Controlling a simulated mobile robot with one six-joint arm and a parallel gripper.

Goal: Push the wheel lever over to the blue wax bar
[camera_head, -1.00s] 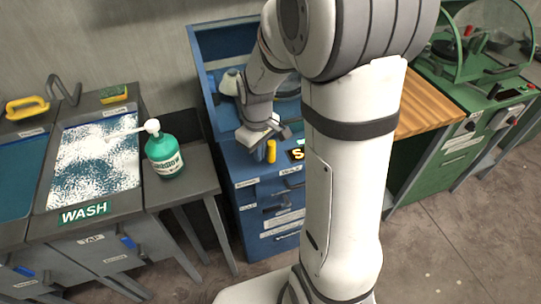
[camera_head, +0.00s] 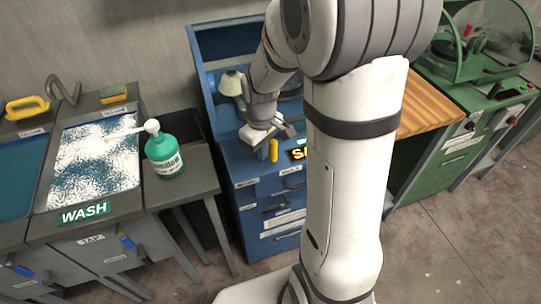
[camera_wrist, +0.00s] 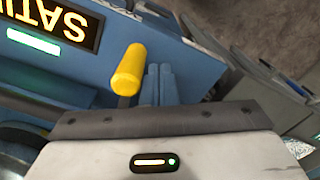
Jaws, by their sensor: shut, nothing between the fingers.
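The wheel lever's yellow handle (camera_head: 274,151) stands on the front top of the blue wheel station (camera_head: 237,165). It also shows in the wrist view (camera_wrist: 130,70), close in front of my gripper. My gripper (camera_head: 262,153) is shut and empty, low over the station top just left of the handle. In the wrist view my blue fingertips (camera_wrist: 160,84) are together, right beside the handle; I cannot tell whether they touch it. I cannot make out a blue wax bar. My arm hides part of the station.
A lit sign with yellow letters (camera_wrist: 62,22) lies beside the lever. To the left stand a green bottle (camera_head: 163,153) and the wash basin (camera_head: 98,160). A wooden top (camera_head: 428,106) and a green machine (camera_head: 475,100) are on the right.

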